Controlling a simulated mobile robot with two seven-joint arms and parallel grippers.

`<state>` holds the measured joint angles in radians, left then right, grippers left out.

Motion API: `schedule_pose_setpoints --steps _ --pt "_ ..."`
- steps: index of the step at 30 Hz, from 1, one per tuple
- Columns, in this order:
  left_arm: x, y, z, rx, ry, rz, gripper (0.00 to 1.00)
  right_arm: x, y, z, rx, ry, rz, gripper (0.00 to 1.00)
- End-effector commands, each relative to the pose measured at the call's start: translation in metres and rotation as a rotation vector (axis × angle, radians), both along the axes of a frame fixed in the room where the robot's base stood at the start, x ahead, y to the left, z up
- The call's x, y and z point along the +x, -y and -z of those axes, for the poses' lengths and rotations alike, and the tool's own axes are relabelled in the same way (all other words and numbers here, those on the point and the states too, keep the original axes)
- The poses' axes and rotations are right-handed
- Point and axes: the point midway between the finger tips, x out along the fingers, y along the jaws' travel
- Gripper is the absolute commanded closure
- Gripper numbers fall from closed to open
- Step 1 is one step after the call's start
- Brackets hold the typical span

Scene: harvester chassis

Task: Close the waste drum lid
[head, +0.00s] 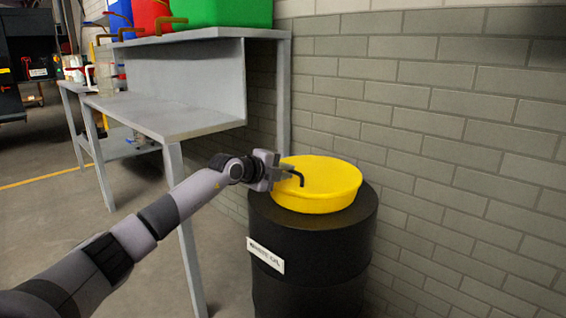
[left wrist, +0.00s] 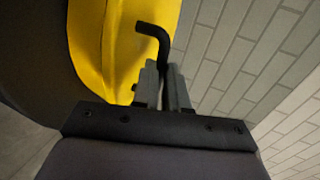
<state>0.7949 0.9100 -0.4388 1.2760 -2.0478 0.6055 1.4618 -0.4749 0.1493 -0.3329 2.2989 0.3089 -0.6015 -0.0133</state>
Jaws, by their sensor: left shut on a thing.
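The black waste drum (head: 312,255) stands against the brick wall, with a white label on its front. A round yellow lid or funnel top (head: 325,183) sits roughly level on the drum; I cannot tell whether a gap remains under it. My left gripper (head: 284,174) is at its left side, shut on a bent black handle (head: 300,179). In the left wrist view the handle (left wrist: 152,30) rises from between the fingers (left wrist: 164,85) and hooks left, in front of the yellow surface (left wrist: 105,45). The fingers hide the handle's base. My right gripper is not in view.
A grey metal workbench (head: 165,115) stands left of the drum, its leg close to my left arm. Green (head: 222,12) and red (head: 152,14) bins sit on its upper shelf. The brick wall (head: 450,140) is close behind and right of the drum.

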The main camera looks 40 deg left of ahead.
Motion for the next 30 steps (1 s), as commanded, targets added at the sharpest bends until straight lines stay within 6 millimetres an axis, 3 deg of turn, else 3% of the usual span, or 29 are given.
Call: schedule_pose_setpoints --steps 10,21,22,30 --pt "0.002 0.001 0.023 0.001 -0.014 0.001 1.00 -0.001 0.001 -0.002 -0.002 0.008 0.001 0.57" --pt "0.001 0.000 0.027 0.002 -0.020 0.000 1.00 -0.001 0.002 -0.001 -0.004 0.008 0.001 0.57" --pt "0.001 0.000 0.027 0.002 -0.020 0.000 0.78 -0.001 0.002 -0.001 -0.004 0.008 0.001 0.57" --pt "0.001 0.000 0.027 0.002 -0.020 0.000 0.77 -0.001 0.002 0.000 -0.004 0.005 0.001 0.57"
